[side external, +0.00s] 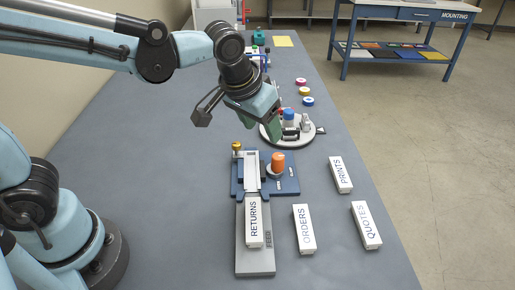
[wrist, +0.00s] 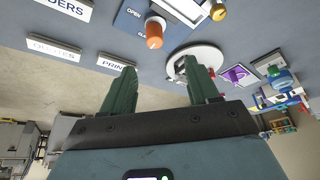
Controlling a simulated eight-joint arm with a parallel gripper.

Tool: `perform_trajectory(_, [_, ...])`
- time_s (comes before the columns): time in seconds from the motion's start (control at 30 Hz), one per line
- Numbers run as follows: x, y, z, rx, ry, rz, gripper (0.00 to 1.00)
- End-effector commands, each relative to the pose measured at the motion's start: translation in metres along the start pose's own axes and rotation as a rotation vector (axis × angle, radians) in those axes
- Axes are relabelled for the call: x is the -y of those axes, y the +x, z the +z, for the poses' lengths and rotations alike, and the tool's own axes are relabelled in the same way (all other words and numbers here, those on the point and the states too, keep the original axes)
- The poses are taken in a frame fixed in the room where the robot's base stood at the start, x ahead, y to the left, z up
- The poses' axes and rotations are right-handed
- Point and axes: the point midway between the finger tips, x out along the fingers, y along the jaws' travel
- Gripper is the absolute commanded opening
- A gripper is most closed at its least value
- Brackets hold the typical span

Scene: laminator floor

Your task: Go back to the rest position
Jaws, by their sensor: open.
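My gripper (wrist: 160,82) shows in the wrist view with its two green fingers spread apart and nothing between them. In the side external view my gripper (side external: 262,128) hangs in the air above the bench, in front of the round white turntable (side external: 304,137) and partly over its left side in the picture. My arm reaches in from the left, raised clear of the table. The blue laminator base (side external: 288,186) with an orange knob (side external: 278,158) lies below and nearer the camera than my gripper.
Small coloured rolls (side external: 301,82) and a yellow sheet (side external: 283,42) lie farther back. The bench's left part is clear. A MOUNTING table (side external: 400,14) stands beyond.

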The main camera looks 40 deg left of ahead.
Motion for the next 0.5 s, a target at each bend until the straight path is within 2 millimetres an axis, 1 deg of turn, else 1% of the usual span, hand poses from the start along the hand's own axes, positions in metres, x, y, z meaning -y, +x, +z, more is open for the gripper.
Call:
perform_trajectory(0.17, [0.037, -0.017, 0.021, -0.051, -0.004, 0.012, 0.6])
perform_trajectory(0.3, [0.065, -0.026, 0.043, -0.107, 0.0, 0.018, 0.6])
perform_trajectory(0.4, [0.081, -0.029, 0.058, -0.146, 0.003, 0.014, 0.6])
perform_trajectory(0.5, [0.092, -0.029, 0.07, -0.178, 0.006, 0.01, 0.6])
